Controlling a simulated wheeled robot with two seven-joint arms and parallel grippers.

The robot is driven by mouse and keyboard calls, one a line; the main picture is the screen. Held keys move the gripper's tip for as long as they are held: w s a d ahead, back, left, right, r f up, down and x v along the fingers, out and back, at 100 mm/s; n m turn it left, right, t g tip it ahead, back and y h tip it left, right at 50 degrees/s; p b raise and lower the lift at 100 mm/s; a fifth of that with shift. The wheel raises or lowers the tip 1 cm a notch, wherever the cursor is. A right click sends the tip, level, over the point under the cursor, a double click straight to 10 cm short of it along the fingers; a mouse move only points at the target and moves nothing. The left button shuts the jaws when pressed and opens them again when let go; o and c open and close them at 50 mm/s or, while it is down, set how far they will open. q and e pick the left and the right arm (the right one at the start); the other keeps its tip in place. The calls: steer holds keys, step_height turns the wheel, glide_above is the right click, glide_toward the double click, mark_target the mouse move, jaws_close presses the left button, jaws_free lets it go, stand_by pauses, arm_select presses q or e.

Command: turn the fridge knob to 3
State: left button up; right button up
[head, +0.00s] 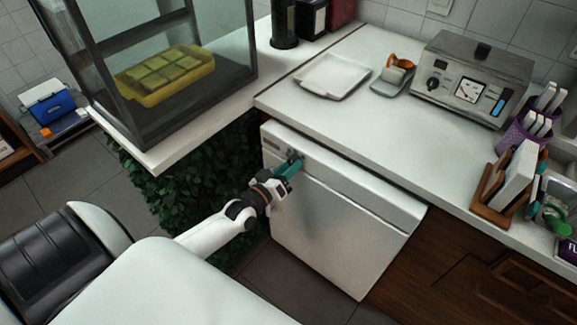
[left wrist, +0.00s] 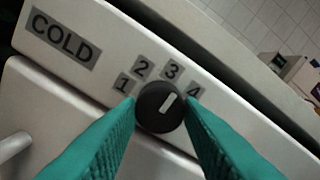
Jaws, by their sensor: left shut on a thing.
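The white fridge (head: 335,225) stands under the counter, with its control strip along the top. In the left wrist view, the round black knob (left wrist: 160,107) has a white pointer mark. Labels 1, 2, 3 (left wrist: 171,68) and 4 arc above it, with a COLD label (left wrist: 62,38) to the left. The mark points up and slightly right, between 3 and 4 and closer to 3. My left gripper (head: 290,168) is at the strip, its teal fingers shut on the knob from both sides. In the head view the fingers mostly hide the knob. My right gripper is not in view.
The white counter (head: 375,125) overhangs the fridge top. On it are a white tray (head: 333,77), a metal appliance with a dial (head: 473,78) and a wooden holder (head: 503,190). A glass case (head: 172,60) stands at the left. Leafy greenery (head: 195,190) is left of the fridge.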

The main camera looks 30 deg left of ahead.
arm_select(q)
steer(key=shift+n, duration=0.9)
steer(key=o, duration=1)
steer(key=shift+s, duration=0.1)
steer(key=s, duration=0.8)
steer(key=s+a, duration=0.1)
steer(key=s, duration=0.3)
steer(key=shift+w, duration=0.1)
